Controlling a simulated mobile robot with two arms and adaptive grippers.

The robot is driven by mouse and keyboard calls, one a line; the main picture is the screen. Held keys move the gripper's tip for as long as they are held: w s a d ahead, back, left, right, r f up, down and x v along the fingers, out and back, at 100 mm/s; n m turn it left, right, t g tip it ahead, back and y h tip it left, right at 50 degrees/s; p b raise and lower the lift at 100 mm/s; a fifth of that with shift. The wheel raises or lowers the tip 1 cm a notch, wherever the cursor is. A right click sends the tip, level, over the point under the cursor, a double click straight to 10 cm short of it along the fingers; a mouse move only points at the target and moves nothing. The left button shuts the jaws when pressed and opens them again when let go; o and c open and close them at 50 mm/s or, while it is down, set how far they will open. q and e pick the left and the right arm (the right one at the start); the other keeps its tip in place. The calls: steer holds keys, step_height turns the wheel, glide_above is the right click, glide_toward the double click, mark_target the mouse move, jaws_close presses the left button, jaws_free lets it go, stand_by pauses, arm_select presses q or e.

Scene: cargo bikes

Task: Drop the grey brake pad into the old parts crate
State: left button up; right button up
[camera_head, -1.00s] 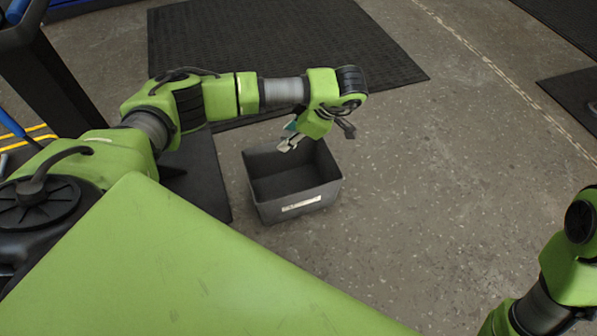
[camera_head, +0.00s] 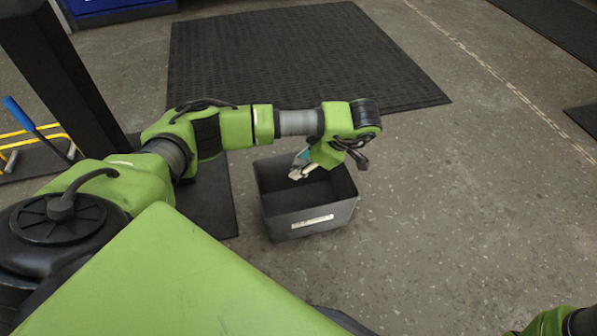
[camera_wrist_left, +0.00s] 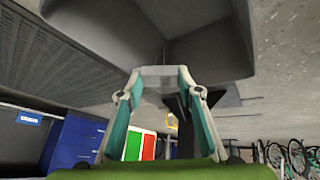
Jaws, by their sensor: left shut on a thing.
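The old parts crate (camera_head: 290,222) is a dark grey open box with a white label on its front, standing on the concrete floor. Its dark walls also fill the top of the left wrist view (camera_wrist_left: 95,22). My left gripper (camera_head: 296,175) points down over the crate's opening, near its left half. In the left wrist view its fingertips (camera_wrist_left: 158,78) are closed on a small light grey piece, the grey brake pad (camera_wrist_left: 158,83), mostly hidden by the fingers. The pad cannot be made out clearly in the head view. My right gripper is out of view; only part of that arm shows at the lower right.
A black floor mat (camera_head: 300,55) lies behind the crate. A dark post (camera_head: 65,80) and a yellow rack (camera_head: 30,140) with a blue handle stand at the left. Bare floor (camera_head: 460,200) is free right of the crate.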

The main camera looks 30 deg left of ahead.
arm_select(q)
steer(key=o, duration=1.4)
steer(key=v, duration=1.2)
steer(key=shift+d, duration=0.1)
